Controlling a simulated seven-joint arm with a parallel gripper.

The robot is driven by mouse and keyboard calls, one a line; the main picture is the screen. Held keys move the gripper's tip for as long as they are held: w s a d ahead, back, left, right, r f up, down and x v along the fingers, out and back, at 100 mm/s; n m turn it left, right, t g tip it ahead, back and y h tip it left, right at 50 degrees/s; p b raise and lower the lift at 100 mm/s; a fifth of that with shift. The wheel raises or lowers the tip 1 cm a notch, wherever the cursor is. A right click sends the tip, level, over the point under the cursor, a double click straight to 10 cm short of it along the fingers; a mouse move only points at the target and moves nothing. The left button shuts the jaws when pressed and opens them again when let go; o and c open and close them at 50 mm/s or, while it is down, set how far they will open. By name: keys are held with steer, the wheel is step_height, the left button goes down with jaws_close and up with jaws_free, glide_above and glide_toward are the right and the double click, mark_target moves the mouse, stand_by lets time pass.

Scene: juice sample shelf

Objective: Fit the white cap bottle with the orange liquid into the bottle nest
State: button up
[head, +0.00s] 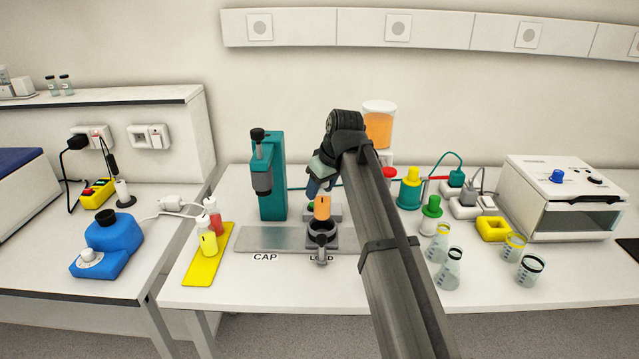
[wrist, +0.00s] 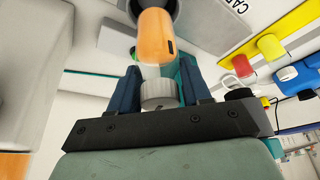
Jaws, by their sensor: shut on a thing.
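The bottle with orange liquid (head: 322,207) is upright in my gripper (head: 321,190), which grips it at the top. In the wrist view its orange body (wrist: 155,38) points away from me, and its white cap (wrist: 158,92) sits between the two dark blue fingers of my gripper (wrist: 160,88). The bottle nest (head: 322,240) is a dark grey ring holder at the LOAD mark, directly below the bottle. Its dark ring (wrist: 174,14) also shows behind the bottle's far end in the wrist view. I cannot tell whether the bottle's bottom has entered the ring.
A teal press (head: 273,190) stands left of the nest, behind the grey plate (head: 262,240) marked CAP. A yellow mat (head: 203,265) with a red and a yellow bottle lies further left. Several glass beakers (head: 451,270) stand right of my arm.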

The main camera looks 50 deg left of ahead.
mark_target(321, 207)
steer(key=shift+f, duration=1.65)
steer(key=shift+f, duration=1.65)
steer(key=o, duration=1.2)
steer(key=shift+r, duration=0.1)
steer(key=v, duration=1.3)
steer(key=shift+d+r, duration=0.15)
steer(key=shift+r, duration=0.15)
